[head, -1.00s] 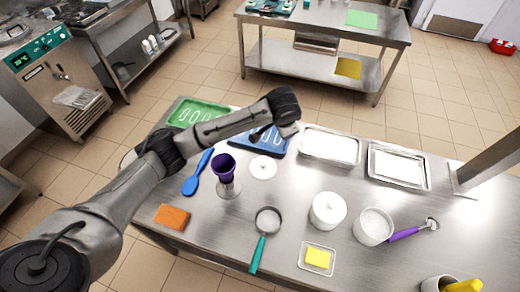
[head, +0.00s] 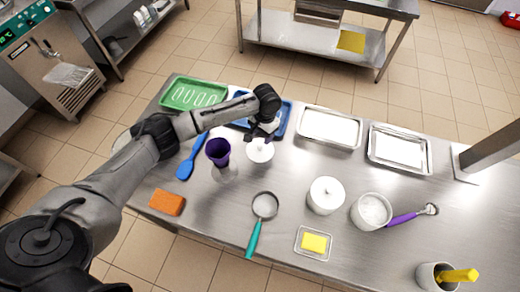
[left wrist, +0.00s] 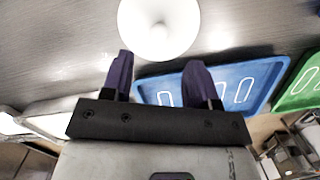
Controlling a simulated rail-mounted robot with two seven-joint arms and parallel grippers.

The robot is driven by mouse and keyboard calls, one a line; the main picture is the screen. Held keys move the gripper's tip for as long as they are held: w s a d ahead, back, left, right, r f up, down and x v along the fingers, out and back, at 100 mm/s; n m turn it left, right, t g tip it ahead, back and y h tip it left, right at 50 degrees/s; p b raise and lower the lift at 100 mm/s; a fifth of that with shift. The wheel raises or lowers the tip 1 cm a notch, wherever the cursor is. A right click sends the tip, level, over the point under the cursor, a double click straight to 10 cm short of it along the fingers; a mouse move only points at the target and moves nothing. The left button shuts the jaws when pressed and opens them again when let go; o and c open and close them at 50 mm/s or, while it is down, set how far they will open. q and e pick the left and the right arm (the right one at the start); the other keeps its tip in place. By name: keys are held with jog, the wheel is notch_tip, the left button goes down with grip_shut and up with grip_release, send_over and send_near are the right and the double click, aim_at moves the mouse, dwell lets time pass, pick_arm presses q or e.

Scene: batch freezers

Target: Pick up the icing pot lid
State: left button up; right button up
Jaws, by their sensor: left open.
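The loose round white lid (head: 260,152), with a small knob, lies on the steel table just in front of the blue tray. My left gripper (head: 263,132) is open and empty, at the lid's far edge and above the table. In the left wrist view the lid (left wrist: 157,12) is cut off by the top edge, beyond my two open dark fingers (left wrist: 158,65). The gap between the fingers lines up roughly with the lid. A white pot without a lid (head: 372,211), with white contents, stands to the right. My right gripper is out of view.
The blue tray (head: 284,122) and green tray (head: 180,80) lie behind. A closed white pot (head: 326,196) and a teal-handled sieve (head: 258,222) stand in front.

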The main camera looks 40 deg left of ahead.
aim_at(260, 146)
pick_arm(q)
jog(key=shift+s+d+f, duration=0.1)
jog(key=shift+s+f, duration=0.1)
jog(key=shift+f, duration=0.8)
jog(key=shift+s+a+f, duration=0.1)
jog(key=shift+s+f, duration=0.1)
jog(key=shift+f, duration=0.8)
jog(key=shift+s+d+f, duration=0.1)
jog(key=shift+s+f, duration=0.1)
jog(key=shift+f, duration=0.8)
jog(key=shift+c, duration=0.4)
jog(key=c, duration=0.9)
